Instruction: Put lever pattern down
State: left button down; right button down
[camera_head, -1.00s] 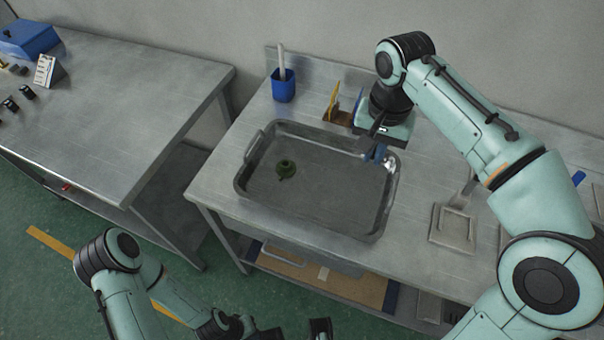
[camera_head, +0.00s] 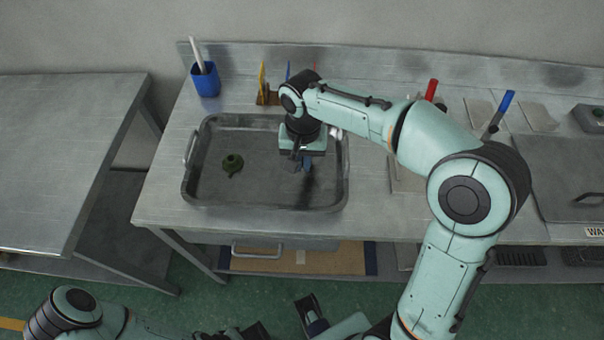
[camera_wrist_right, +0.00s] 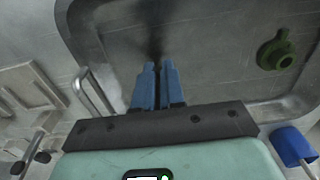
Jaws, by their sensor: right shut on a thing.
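My right gripper (camera_head: 304,167) is over the right part of the grey metal tray (camera_head: 190,190), pointing down. Its blue fingers also show in the wrist view (camera_wrist_right: 158,72), close together with a narrow gap. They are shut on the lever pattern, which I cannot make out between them. A dark shadow lies on the tray floor by the fingertips; I cannot tell the exact height. A dark green part (camera_head: 232,164) with a round body and short spout lies in the tray's left part, apart from the gripper. My left gripper (camera_head: 312,312) is partly in view at the bottom edge; its opening is unclear.
The tray's middle floor is bare. A blue cup (camera_head: 206,80) with a white stick stands behind the tray's left corner. A small holder with upright tools (camera_head: 266,92) is behind the tray. Another metal table (camera_head: 50,150) stands at the left across a gap.

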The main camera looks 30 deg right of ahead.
aim_at(303, 181)
jog(key=shift+f+b, duration=0.35)
jog(key=shift+f, duration=2.4)
jog(key=shift+f, duration=0.1)
jog(key=c, duration=1.2)
grip_release()
jog(key=shift+c, duration=0.2)
jog(key=shift+r, duration=0.25)
notch_tip(303, 181, up, 12)
jog(key=p, duration=0.2)
jog(key=shift+f, duration=0.1)
